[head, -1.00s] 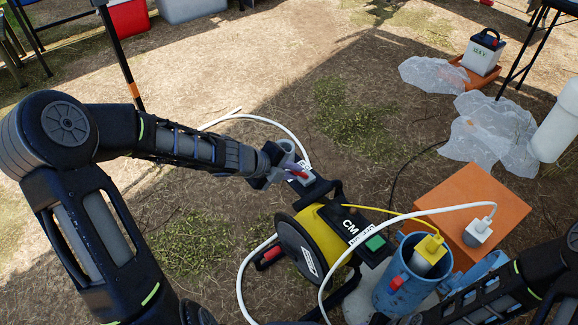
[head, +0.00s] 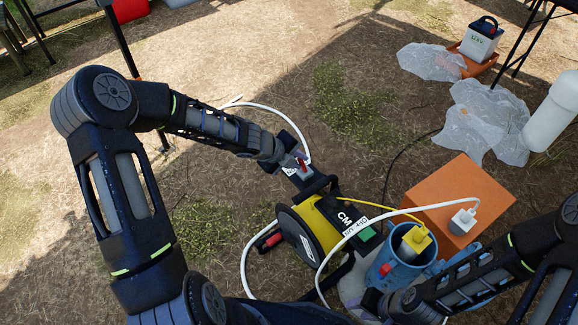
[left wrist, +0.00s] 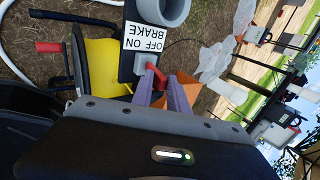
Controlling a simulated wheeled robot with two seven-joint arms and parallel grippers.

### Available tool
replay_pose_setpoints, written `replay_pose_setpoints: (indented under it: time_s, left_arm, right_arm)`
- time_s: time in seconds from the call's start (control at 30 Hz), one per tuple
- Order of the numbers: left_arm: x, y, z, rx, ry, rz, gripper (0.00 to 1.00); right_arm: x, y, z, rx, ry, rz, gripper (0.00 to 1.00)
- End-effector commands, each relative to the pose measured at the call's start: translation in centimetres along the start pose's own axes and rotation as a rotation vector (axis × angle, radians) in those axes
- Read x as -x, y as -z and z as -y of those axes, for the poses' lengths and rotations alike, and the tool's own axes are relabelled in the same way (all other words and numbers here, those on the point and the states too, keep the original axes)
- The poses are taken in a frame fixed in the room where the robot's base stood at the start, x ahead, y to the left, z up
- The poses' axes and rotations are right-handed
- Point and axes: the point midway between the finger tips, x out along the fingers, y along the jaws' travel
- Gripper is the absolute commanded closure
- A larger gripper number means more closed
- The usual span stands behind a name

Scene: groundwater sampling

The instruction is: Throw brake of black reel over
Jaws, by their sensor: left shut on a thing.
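The black reel (head: 288,232) with a yellow drum (head: 322,221) stands on the ground at the centre of the head view. Its red brake lever (head: 302,164) is on a black box at the reel's far end. In the left wrist view the red lever (left wrist: 157,76) is beside a white label (left wrist: 144,37) reading OFF, ON and BRAKE. My left gripper (left wrist: 164,92) is shut on the lever with its purple fingers. Which mark the lever points to is unclear. My right wrist (head: 405,300) is by the blue pipe; its fingers cannot be made out.
A blue pipe (head: 398,268) with a yellow plug (head: 415,240) stands right of the reel. An orange box (head: 468,185) with a white plug is behind it. White tubing (head: 245,265) loops around the reel. Clear plastic sheets lie at the right. The ground beyond the reel is mostly clear.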

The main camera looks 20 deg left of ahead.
Motion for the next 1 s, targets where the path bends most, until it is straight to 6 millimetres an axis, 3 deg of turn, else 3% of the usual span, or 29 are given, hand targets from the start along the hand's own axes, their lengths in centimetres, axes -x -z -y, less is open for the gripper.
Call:
replay_pose_setpoints:
  time_s: [0.27,1.0]
  left_arm:
    - [0.2,0.0,0.7,-0.003,0.004,-0.002,1.0]
    - [-0.6,-0.1,2.8,-0.002,-0.101,0.001,1.0]
  right_arm:
    - [0.7,0.0,0.2,-0.001,0.0,0.0,0.64]
    - [8.9,0.1,3.4,0.001,0.0,0.0,0.64]
